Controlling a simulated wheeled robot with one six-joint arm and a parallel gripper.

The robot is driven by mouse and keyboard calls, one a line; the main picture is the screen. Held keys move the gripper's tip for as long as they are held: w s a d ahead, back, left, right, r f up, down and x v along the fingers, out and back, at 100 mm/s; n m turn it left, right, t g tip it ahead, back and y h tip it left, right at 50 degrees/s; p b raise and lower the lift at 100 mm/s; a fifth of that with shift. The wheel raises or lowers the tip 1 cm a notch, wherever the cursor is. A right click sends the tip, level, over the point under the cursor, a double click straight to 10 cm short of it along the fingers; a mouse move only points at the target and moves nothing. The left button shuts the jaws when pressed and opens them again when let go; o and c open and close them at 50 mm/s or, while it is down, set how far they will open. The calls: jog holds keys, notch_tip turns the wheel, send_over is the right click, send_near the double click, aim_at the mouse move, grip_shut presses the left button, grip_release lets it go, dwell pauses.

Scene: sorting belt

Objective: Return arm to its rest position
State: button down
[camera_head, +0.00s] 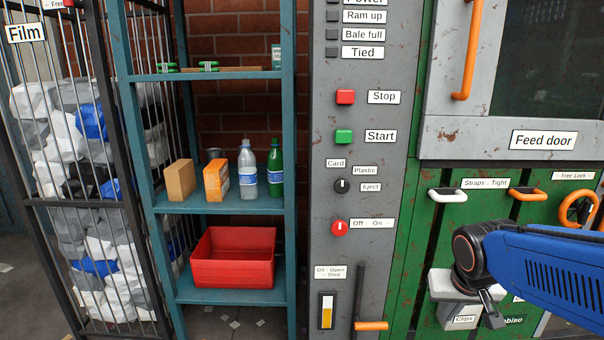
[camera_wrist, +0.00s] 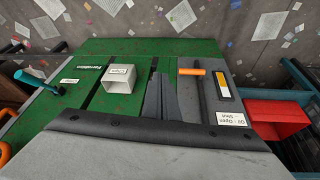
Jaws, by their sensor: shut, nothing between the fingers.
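My blue arm reaches in from the right edge in the head view, in front of the green baler panel (camera_head: 405,290). Its black wrist joint hangs at the arm's left end. My gripper (camera_head: 493,316) points downward there, small and partly hidden by the wrist, beside the pale clips box (camera_head: 442,284). In the wrist view my gripper (camera_wrist: 160,82) shows as grey fingers closed together, with nothing held. The clips box (camera_wrist: 121,79) appears left of the fingers there, apart from them in the picture.
The grey control panel (camera_head: 378,60) has a lever with an orange grip (camera_head: 371,326). The feed door (camera_head: 465,135) is above the arm. Paper scraps litter the floor.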

jog(key=s+a+r+n+y, duration=0.1)
jog(key=s+a+r+n, duration=0.1)
jog(key=s, duration=0.9)
jog(key=shift+s+a+r+t, duration=0.35)
jog(key=shift+a+r, duration=0.1)
jog(key=shift+a, duration=0.15)
jog(key=c, duration=2.4)
grip_release()
jog(key=shift+c, duration=0.2)
